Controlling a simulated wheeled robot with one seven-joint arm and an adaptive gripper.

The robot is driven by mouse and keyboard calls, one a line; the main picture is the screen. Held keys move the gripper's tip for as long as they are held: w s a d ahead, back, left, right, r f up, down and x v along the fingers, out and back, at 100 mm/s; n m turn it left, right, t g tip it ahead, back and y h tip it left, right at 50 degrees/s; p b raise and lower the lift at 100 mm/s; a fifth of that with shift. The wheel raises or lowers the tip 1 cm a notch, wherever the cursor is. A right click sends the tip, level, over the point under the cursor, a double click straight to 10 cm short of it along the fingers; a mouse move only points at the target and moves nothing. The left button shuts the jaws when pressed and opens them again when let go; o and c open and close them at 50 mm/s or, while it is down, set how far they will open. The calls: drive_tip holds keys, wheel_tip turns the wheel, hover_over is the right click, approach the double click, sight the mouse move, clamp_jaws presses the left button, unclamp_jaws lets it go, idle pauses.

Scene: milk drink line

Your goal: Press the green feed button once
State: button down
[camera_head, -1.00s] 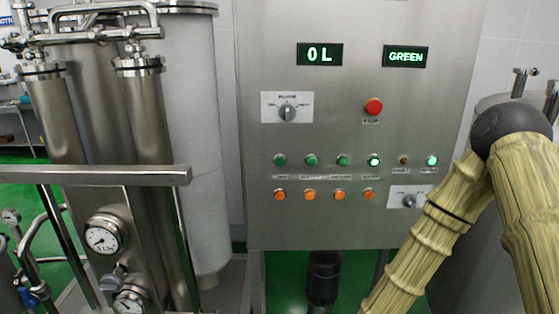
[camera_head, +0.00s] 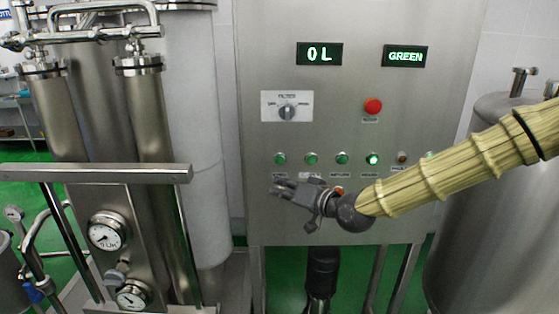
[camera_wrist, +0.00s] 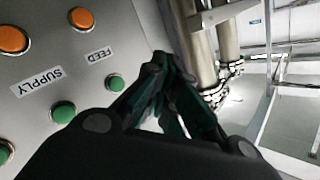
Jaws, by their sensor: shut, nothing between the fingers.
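The green feed button (camera_head: 280,159) is the leftmost of the row of green buttons on the steel panel. In the wrist view it shows as a green button (camera_wrist: 115,83) beside the FEED label, left of my fingers. My gripper (camera_head: 275,188) is shut and empty, its fingers pointing left in front of the panel. Its tips appear just below the feed button in the head view and cover the orange buttons at the left. In the wrist view the dark fingertips (camera_wrist: 163,62) meet near the middle. I cannot see contact with the button.
The panel (camera_head: 340,130) has a red button (camera_head: 373,106), a filter knob (camera_head: 287,112) and displays reading 0 L (camera_head: 320,54) and GREEN (camera_head: 405,56). A green SUPPLY button (camera_wrist: 64,112) neighbours feed. Steel filter pipes (camera_head: 150,120) stand left; a steel tank (camera_head: 490,220) stands right.

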sight(280, 160)
drive_tip(key=shift+w+r, duration=0.1)
idle(0.3)
drive_tip(key=shift+w, duration=4.3)
drive_tip(key=shift+w, duration=0.2)
drive_tip(key=shift+w+b, duration=0.25)
drive_tip(key=shift+b, duration=0.05)
drive_tip(key=shift+w, duration=0.45)
drive_tip(key=shift+s, duration=0.2)
drive_tip(key=shift+s+b, duration=0.3)
drive_tip(key=shift+s, duration=0.4)
